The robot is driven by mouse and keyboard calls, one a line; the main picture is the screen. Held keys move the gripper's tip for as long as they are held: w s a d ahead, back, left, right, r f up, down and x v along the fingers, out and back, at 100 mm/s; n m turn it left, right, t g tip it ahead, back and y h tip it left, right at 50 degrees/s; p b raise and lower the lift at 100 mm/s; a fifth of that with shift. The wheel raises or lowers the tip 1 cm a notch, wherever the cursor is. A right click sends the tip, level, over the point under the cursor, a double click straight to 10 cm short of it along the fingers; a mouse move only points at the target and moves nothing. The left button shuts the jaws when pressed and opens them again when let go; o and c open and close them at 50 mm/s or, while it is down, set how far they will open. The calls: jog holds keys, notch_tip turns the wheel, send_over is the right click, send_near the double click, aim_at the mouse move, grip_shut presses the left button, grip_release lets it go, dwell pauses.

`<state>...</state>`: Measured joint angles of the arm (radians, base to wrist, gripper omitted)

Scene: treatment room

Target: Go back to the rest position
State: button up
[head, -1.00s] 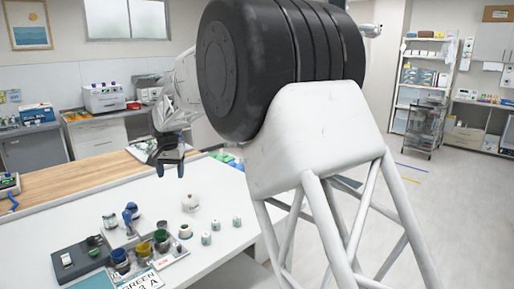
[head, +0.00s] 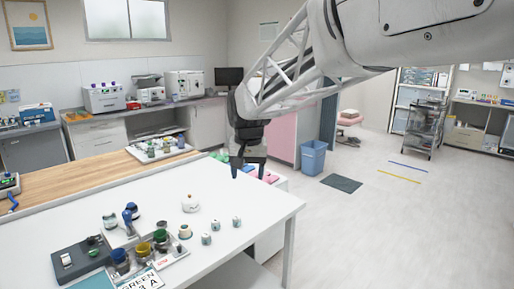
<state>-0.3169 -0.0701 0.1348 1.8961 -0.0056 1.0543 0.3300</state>
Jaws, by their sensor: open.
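My gripper (head: 248,172) hangs above the far right part of the white table (head: 250,205), pointing down. Its two dark fingers are apart, with nothing visible between them. It is clear of the things on the table. My arm reaches in from the upper right.
Another tray of bottles (head: 160,149) stands behind. Open floor lies right.

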jog(key=s+d+f, duration=0.2)
jog(key=s+d, duration=1.2)
jog(key=s, duration=0.4)
jog(key=s+d+f, duration=0.3)
jog(key=s, duration=0.5)
jog(key=s+d+f+t, duration=0.1)
jog(key=s+d+f, duration=0.2)
jog(key=s, duration=0.4)
jog(key=shift+s+d+f+h, duration=0.3)
jog(key=shift+s+d+f, duration=0.1)
jog(key=shift+d, duration=0.1)
